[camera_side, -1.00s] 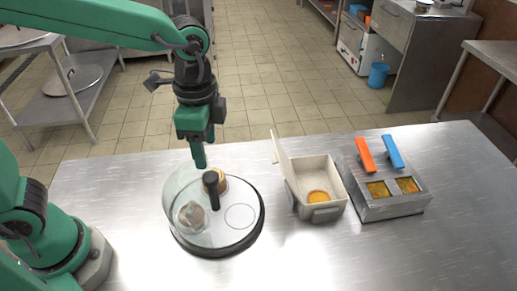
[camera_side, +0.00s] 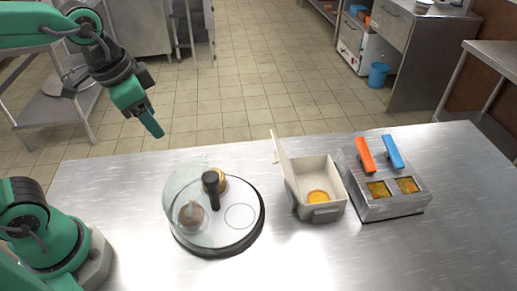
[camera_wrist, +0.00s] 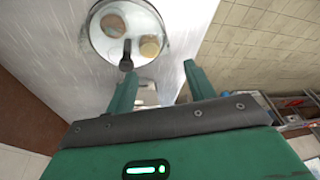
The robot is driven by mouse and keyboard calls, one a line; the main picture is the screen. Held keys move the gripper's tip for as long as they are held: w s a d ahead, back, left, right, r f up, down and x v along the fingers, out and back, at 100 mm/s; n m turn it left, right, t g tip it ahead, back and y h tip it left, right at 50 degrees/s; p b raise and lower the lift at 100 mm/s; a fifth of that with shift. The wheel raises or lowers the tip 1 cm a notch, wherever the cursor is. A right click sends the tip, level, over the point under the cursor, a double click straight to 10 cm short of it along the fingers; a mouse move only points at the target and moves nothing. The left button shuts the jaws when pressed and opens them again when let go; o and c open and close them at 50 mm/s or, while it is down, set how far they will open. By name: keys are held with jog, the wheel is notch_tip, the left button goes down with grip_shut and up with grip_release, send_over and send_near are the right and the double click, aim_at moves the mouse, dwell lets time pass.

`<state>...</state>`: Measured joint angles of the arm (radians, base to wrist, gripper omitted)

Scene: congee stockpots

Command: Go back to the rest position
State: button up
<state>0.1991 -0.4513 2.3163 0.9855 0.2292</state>
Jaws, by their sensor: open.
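My gripper (camera_side: 150,124) is raised in the air at the upper left of the side view, above and behind the table's far left edge. Nothing is between its fingers. In the wrist view my gripper (camera_wrist: 157,88) shows two green fingers spread apart. A round tray (camera_side: 254,236) with a clear cover and a black upright handle (camera_side: 211,189) stands on the table, apart from my gripper. Under the cover are a brownish round item (camera_side: 191,215) and a tan one (camera_side: 221,184), partly hidden by the handle. The tray (camera_wrist: 97,47) also shows at the top of the wrist view.
A white box (camera_side: 334,178) with its lid up holds something orange. A steel two-well container (camera_side: 382,212) has an orange handle (camera_side: 365,155) and a blue handle (camera_side: 392,152). The steel table (camera_side: 130,185) is bare at front and left. A shelf rack (camera_side: 60,112) stands behind.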

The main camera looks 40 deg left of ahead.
jog(key=s+a+n+t, duration=0.2)
jog(key=s+a+n, duration=0.2)
jog(key=a+n, duration=0.1)
jog(key=shift+a+r+y, duration=0.15)
jog(key=shift+r+y, duration=0.05)
jog(key=shift+y, duration=0.1)
